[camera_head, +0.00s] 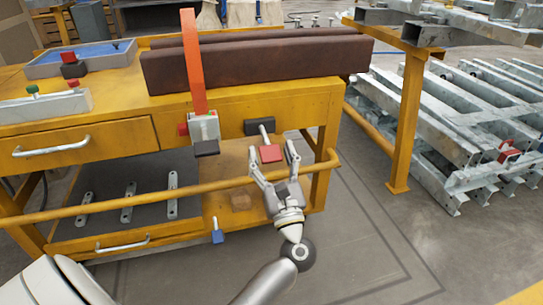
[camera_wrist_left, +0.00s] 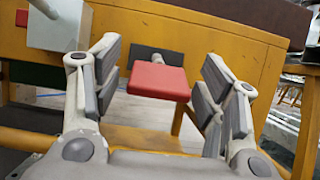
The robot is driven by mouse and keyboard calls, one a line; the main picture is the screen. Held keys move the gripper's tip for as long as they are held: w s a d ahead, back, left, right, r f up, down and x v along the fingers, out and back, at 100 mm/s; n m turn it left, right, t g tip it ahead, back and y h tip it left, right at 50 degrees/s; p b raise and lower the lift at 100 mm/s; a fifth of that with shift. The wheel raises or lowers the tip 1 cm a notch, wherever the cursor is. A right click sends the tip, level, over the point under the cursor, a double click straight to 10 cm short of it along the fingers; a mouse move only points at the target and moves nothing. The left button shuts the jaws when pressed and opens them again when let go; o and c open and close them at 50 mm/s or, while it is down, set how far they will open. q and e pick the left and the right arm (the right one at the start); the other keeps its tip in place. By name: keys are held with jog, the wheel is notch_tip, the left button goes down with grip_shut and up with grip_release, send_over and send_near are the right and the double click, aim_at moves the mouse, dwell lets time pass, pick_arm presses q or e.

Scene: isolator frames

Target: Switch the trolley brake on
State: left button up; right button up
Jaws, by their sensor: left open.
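The yellow trolley (camera_head: 240,95) fills the left and middle of the head view. On its front, a red pad on a short metal stem (camera_head: 270,153) sticks out from a black plate (camera_head: 259,127). The red pad also shows in the left wrist view (camera_wrist_left: 158,82). My left gripper (camera_head: 272,163) is open. Its fingers stand either side of the red pad in the wrist view (camera_wrist_left: 158,95), with gaps on both sides. I see no contact. Left of it, a tall orange lever (camera_head: 194,65) stands upright on a grey box (camera_head: 204,127). No label shows which control is the brake.
Dark brown beams (camera_head: 250,65) lie on the trolley top. A yellow rail (camera_head: 130,204) runs across its front, close to my left gripper. Metal frames (camera_head: 440,120) are stacked at right. The floor in front is clear.

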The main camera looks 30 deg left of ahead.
pick_arm(q)
jog(key=v, duration=1.2)
